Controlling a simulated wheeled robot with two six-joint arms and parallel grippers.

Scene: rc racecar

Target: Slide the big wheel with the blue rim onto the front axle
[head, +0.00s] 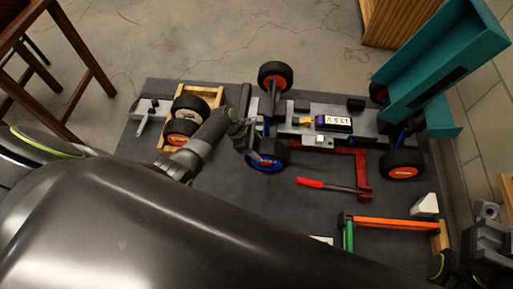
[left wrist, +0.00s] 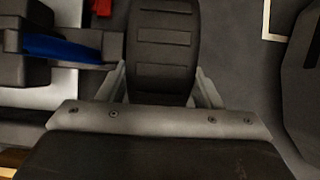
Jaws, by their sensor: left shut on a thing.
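The big wheel with the blue rim (head: 266,162) is at the near side of the car's front end, its blue face towards the head camera. My left gripper (head: 246,138) is shut on its tyre; in the left wrist view the black tread (left wrist: 163,50) sits between the two fingers. The blue front axle (head: 267,128) shows beside the wheel, and in the left wrist view (left wrist: 58,48) its dark end part reaches close to the tyre's side. Whether the axle enters the hub is hidden. My right gripper (head: 487,211) is at the right edge, its jaws unclear.
The car chassis (head: 319,121) lies on the dark mat with orange-rimmed wheels. A wooden crate (head: 205,92) holding wheels is left. A red-handled tool (head: 310,183), a red stand (head: 361,170), an orange bar (head: 390,223) and a teal part (head: 425,65) lie right.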

